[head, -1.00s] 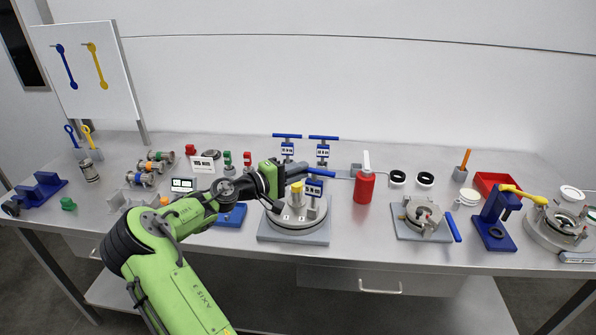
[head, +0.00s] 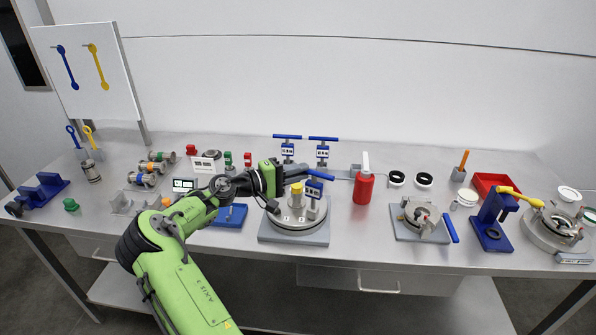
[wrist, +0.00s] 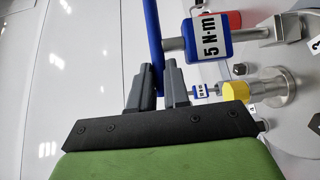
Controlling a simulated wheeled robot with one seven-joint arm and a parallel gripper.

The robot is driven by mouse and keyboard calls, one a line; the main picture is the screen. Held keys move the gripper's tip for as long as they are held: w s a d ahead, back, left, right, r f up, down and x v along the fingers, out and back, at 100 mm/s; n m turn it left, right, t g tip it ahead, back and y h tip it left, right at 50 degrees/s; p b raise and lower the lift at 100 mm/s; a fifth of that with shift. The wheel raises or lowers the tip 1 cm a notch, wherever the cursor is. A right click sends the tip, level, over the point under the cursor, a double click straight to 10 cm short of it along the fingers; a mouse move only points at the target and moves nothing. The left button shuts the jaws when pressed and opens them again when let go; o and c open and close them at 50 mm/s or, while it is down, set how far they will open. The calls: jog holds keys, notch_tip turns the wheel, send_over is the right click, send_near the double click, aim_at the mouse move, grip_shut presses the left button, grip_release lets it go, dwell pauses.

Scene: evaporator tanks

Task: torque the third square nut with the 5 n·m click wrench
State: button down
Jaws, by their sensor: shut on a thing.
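My gripper (wrist: 158,85) is shut on the blue bar handle (wrist: 152,35) of the click wrench. The wrench's blue block (wrist: 208,38) reads 5 N·m in the wrist view. In the head view, the wrench (head: 314,190) stands upright over the round grey flange (head: 283,222), at the right of its yellow-topped centre post (head: 296,188). The wrench's grey shaft runs down to the flange near a label 3 (wrist: 315,45). The nut under its socket is hidden. Another dark square nut (wrist: 239,69) shows beside the yellow hex top (wrist: 237,91).
Two more blue T-handled wrenches (head: 288,150) (head: 323,152) stand behind the flange. A red bottle (head: 363,188) stands to the right, then a clamp fixture (head: 422,216) with a blue lever. A blue block (head: 232,214) lies close left, under my arm.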

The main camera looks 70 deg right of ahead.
jog(key=shift+d+r+m+g+y+p, duration=0.2)
jog(key=shift+m+g+y+p, duration=0.2)
jog(key=shift+p, duration=0.15)
jog(key=shift+f, duration=0.2)
dwell(0.3)
jog(key=shift+d+r+m+g+y+p, duration=0.1)
jog(key=shift+r+m+g+y+p, duration=0.1)
jog(key=shift+m+g+y+p, duration=0.5)
jog(key=shift+d+f+y+p, duration=0.15)
jog(key=shift+y+p, duration=0.15)
jog(key=shift+p, duration=0.3)
jog(key=shift+d+m+g+y+p, duration=0.15)
jog(key=shift+m+g+y+p, duration=0.25)
jog(key=shift+m+g, duration=0.1)
jog(key=shift+w+y, duration=0.1)
jog(key=shift+y, duration=0.2)
jog(key=shift+h, duration=0.4)
